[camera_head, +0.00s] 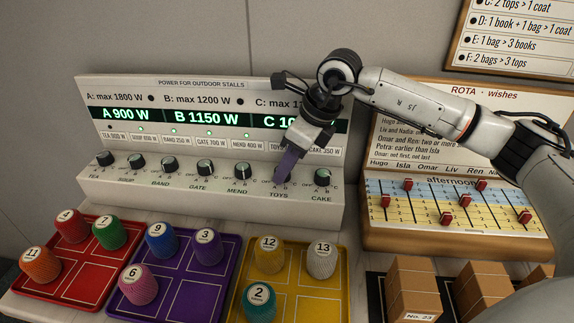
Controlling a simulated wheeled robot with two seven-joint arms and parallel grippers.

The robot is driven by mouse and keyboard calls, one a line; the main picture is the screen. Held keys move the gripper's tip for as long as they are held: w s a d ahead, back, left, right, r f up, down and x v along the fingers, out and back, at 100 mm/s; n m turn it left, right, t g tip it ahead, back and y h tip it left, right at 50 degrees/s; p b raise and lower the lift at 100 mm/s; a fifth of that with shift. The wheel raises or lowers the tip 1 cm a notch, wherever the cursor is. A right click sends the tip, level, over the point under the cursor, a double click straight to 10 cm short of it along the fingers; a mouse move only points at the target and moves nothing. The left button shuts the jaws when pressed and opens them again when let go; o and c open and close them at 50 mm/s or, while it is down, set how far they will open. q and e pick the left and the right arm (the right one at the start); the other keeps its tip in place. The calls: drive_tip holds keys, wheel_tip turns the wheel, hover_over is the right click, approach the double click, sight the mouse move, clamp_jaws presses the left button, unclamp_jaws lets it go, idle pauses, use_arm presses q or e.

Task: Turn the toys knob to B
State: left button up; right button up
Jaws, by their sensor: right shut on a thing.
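The power panel (215,190) stands at the back of the table with a row of dark knobs along its sloped lower face. The toys knob is second from the right, above the TOYS label, and is mostly hidden by my right gripper (284,176). My right gripper points down at the panel and is shut on the toys knob. Its fingers cover the knob's pointer, so I cannot tell its setting. The display reads A 900 W and B 1150 W; the C figure is partly hidden by my arm. My left gripper is not in view.
The cake knob (322,177) is close to the right of my gripper, and the mend knob (243,170) to its left. Red (92,283), purple (203,291) and yellow (318,292) trays with numbered pegs lie in front. A rota board (450,240) and brown boxes (413,283) are at right.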

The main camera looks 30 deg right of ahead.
drive_tip(key=o, duration=1)
drive_tip(key=shift+o, duration=0.2)
drive_tip(key=shift+r, duration=0.15)
drive_tip(key=v, duration=1)
drive_tip(key=shift+s, duration=0.15)
